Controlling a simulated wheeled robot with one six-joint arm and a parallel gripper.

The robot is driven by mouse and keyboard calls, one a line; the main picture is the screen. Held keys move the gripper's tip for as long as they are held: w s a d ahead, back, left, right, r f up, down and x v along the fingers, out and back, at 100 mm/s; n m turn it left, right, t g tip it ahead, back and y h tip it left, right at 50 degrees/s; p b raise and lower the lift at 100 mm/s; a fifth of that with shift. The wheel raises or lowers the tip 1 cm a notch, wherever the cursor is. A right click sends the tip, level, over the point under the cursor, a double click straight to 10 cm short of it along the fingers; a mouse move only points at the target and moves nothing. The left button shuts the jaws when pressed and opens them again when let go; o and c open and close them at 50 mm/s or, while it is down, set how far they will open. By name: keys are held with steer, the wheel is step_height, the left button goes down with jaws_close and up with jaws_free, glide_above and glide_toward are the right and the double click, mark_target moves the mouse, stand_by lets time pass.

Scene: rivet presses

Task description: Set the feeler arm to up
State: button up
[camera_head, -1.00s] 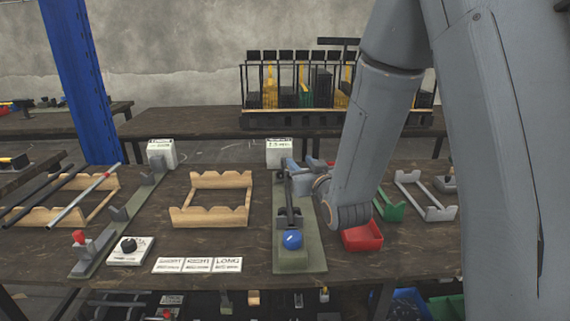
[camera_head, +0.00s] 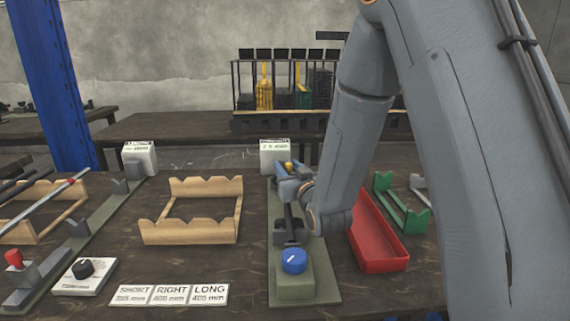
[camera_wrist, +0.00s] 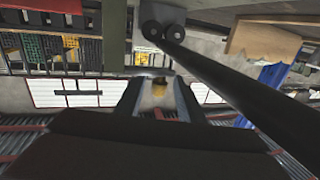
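A narrow grey-green fixture (camera_head: 322,277) lies on the bench, with a blue knob (camera_head: 294,261) on a block at its near end. A dark bar stands on it behind the knob; I cannot tell whether this is the feeler arm or how it is set. My gripper (camera_head: 284,171) is over the far part of the fixture, in front of a white display box (camera_head: 275,154). In the wrist view its fingers (camera_wrist: 158,97) are apart. A dark rod (camera_wrist: 225,75) crosses that view diagonally.
A wooden cradle (camera_head: 155,234) and label cards (camera_head: 170,295) lie left of the fixture. A red tray (camera_head: 378,264) and a green cradle (camera_head: 412,222) are close on its right. Another fixture with a red knob (camera_head: 14,258) stands at far left.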

steer(key=shift+x, duration=1.95)
steer(key=shift+d, duration=0.1)
jaws_close()
